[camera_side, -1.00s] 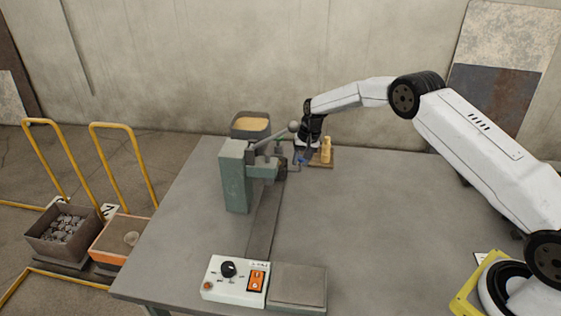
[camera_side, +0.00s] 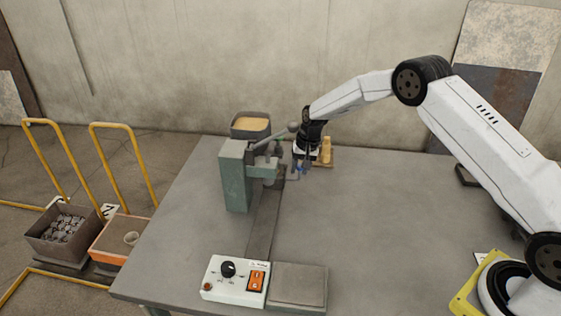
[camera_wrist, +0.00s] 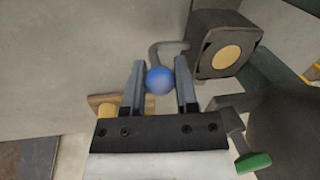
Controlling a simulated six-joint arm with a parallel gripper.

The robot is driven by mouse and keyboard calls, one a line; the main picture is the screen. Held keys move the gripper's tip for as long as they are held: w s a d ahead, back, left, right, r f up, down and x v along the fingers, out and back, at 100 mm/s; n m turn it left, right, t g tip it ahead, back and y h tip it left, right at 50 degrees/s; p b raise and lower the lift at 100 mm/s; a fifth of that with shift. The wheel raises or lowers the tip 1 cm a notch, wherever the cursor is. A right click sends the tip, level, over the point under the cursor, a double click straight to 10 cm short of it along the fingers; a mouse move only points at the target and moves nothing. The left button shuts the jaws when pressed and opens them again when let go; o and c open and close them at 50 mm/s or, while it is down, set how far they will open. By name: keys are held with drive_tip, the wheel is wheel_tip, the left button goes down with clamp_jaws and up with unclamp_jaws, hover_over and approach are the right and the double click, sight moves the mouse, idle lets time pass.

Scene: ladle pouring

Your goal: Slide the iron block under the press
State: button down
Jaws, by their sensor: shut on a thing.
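My gripper (camera_wrist: 160,82) is shut on a blue ball knob (camera_wrist: 159,80), which sits between its two fingers. The knob also shows as a small blue spot at my gripper (camera_side: 301,168) in the side view. A bent grey rod (camera_wrist: 156,50) runs by the knob toward the iron block (camera_wrist: 207,31), a dark block with a round tan face. The green press (camera_side: 235,178) stands on the table just left of my gripper. In the side view the block is small and partly hidden by the press head; I cannot tell how far under it sits.
A dark track (camera_side: 264,222) runs from the press toward the front. A control box (camera_side: 235,281) and a flat grey plate (camera_side: 298,287) lie there. A bin of tan material (camera_side: 250,125) stands behind the press. A wooden board (camera_side: 322,164) with yellow pieces is close right. The right tabletop is clear.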

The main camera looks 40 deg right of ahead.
drive_tip(key=shift+s+a, duration=1.7)
drive_tip(key=shift+a, duration=0.15)
drive_tip(key=shift+c, duration=1.9)
unclamp_jaws()
drive_tip(key=shift+d, duration=0.1)
drive_tip(key=shift+r, duration=0.1)
wheel_tip(320, 180, up, 8)
drive_tip(key=d, duration=0.1)
drive_tip(key=shift+s+f, duration=0.25)
drive_tip(key=shift+s, duration=0.15)
drive_tip(key=shift+d, duration=0.1)
